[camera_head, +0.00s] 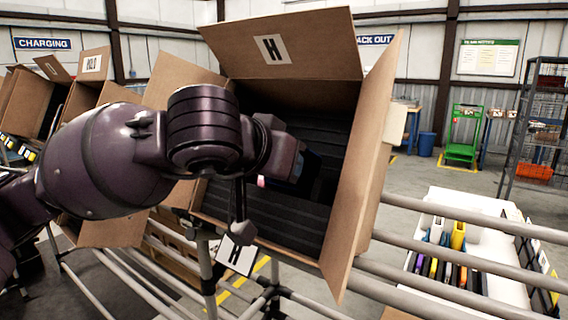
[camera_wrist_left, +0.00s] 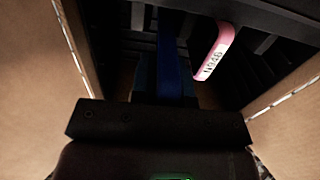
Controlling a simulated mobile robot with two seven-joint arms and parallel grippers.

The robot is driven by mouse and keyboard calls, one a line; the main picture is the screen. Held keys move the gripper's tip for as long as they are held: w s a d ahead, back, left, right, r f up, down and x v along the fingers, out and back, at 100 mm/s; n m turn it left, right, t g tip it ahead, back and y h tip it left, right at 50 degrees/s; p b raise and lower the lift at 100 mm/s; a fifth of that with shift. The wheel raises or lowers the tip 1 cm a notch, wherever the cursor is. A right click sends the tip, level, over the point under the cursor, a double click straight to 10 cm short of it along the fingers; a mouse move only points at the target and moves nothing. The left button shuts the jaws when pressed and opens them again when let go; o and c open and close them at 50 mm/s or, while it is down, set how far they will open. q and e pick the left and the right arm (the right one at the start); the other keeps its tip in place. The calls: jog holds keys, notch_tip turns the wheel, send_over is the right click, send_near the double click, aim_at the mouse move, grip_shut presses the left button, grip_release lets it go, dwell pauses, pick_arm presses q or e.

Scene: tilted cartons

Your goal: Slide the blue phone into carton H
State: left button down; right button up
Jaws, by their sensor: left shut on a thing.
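Carton H (camera_head: 293,41) stands tilted with its flaps open and its dark ribbed inside facing me. An H label is on its top flap. My left arm reaches in from the left, and my left gripper (camera_head: 298,166) is at the carton's mouth. In the left wrist view the gripper (camera_wrist_left: 170,92) is shut on the blue phone (camera_wrist_left: 174,62), which points into the dark inside. The gripper hides the phone's near end. A pink labelled item (camera_wrist_left: 216,52) is inside, to the right of the phone and apart from it. My right gripper is not in view.
Other open cartons (camera_head: 92,66) stand at the left on the rack. Metal rails (camera_head: 455,262) run below carton H. A white tote (camera_head: 480,207) with several upright coloured items is at the right. Carton H's right flap (camera_head: 368,170) sticks out toward me.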

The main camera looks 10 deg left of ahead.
pick_arm(q)
jog(key=shift+w+d+f, duration=0.1)
jog(key=shift+w+f, duration=0.15)
jog(key=shift+w, duration=0.05)
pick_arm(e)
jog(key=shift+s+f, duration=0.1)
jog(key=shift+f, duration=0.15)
pick_arm(q)
jog(key=shift+w+d+f, duration=0.1)
jog(key=shift+w+f, duration=0.05)
jog(key=shift+w, duration=0.05)
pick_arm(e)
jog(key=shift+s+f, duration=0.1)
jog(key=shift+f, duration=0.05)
pick_arm(q)
jog(key=shift+w+d+f+b, duration=0.2)
jog(key=shift+w+f+b, duration=0.2)
jog(key=shift+w+b, duration=0.15)
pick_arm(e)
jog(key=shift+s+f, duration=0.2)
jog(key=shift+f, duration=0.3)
pick_arm(q)
jog(key=shift+w+d+f, duration=0.15)
jog(key=shift+w+f, duration=0.15)
jog(key=shift+w, duration=0.15)
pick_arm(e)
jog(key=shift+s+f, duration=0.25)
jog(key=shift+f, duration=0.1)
